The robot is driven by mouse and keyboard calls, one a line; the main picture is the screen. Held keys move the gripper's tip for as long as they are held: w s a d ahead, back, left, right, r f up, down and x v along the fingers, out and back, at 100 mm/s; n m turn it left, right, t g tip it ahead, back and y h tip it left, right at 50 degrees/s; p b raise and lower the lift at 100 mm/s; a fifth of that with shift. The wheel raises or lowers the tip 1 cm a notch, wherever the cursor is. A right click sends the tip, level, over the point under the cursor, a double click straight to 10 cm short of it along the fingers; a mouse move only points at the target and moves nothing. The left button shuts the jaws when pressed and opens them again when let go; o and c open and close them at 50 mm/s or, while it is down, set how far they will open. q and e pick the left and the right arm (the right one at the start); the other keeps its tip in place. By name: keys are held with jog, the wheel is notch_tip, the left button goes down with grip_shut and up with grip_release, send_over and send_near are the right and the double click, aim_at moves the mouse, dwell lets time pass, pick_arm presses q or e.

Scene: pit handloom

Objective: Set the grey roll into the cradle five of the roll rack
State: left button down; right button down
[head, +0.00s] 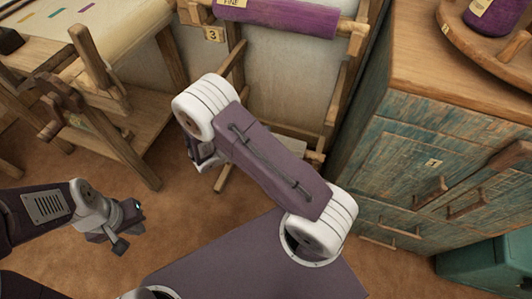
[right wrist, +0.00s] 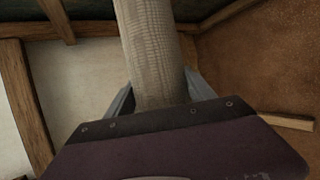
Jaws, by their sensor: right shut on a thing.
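In the right wrist view the grey roll (right wrist: 155,50), a pale woven cloth, stands between the two fingers of my right gripper (right wrist: 160,95), which is shut on it. The roll's far end runs out of the picture. In the head view my right arm hides the roll and most of that gripper. The roll rack (head: 345,75), a wooden frame, stands behind my right arm with a purple roll (head: 290,14) across its upper part. A tag reading 3 is on its post. I cannot make out cradle five. My left gripper (head: 128,226) is open and empty, over the floor at left.
A wooden loom frame (head: 120,140) stands at the left. A blue-green drawer cabinet (head: 420,150) with projecting handles is at the right, with a round wooden tray (head: 480,45) on top. A teal box (head: 485,270) sits at lower right.

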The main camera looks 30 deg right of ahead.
notch_tip(320, 180, down, 10)
jog(key=b, duration=0.4)
jog(key=shift+r, duration=0.2)
jog(key=shift+c, duration=1.8)
grip_release()
jog(key=shift+f, duration=0.1)
